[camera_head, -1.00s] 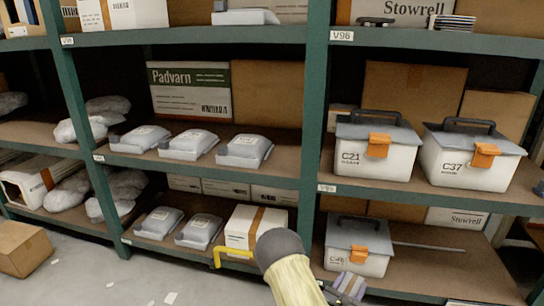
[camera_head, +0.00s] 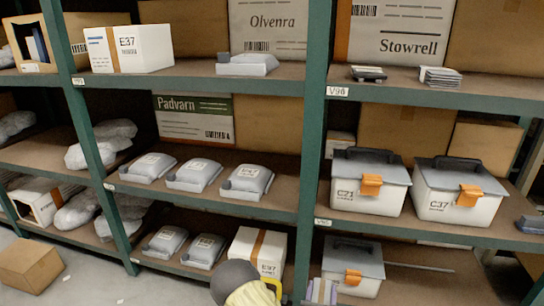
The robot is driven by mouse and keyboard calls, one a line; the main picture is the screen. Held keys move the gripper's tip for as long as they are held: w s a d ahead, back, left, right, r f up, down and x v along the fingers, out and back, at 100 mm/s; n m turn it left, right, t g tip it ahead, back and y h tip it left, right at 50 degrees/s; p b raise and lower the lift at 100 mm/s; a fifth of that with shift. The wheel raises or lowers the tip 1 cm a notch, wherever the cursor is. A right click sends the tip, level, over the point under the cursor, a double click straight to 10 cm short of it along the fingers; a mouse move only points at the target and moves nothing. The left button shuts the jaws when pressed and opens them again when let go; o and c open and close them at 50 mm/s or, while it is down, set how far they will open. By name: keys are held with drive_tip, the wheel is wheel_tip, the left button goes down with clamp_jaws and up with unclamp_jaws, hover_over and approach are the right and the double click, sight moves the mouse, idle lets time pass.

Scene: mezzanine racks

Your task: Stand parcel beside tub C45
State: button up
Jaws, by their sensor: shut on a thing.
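Tub C45, a white tub with a grey lid and an orange latch, is taken to be the tub (camera_head: 352,268) on the bottom right shelf; its label is too blurred to read. My arm's grey joint (camera_head: 234,280) and yellow link rise from the bottom edge, left of this tub. A small pale lavender striped thing (camera_head: 321,291), apparently the parcel in my gripper, shows at the bottom edge, just left of the tub. My gripper's fingertips are hidden or cut off. Whether the parcel touches the shelf or tub cannot be told.
Tubs C21 (camera_head: 368,183) and C37 (camera_head: 458,192) stand on the shelf above. A green post (camera_head: 307,170) divides the bays. A white box with brown tape (camera_head: 257,252) and grey padded packs (camera_head: 165,242) lie left of it. The bottom shelf right of the tub (camera_head: 425,285) looks largely clear.

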drive_tip(key=s+r+n+y+p, duration=0.1)
drive_tip(key=s+r+y+p, duration=0.1)
drive_tip(key=r+p, duration=0.7)
drive_tip(key=s+r+n+y+p, duration=0.1)
drive_tip(key=r+p, duration=0.7)
drive_tip(key=p, duration=0.9)
drive_tip(key=shift+s+d+r+n+t+y, duration=0.2)
drive_tip(key=shift+s+r+n+t+y, duration=0.15)
drive_tip(key=shift+s+y, duration=0.55)
drive_tip(key=shift+s, duration=0.15)
drive_tip(key=shift+d, duration=0.1)
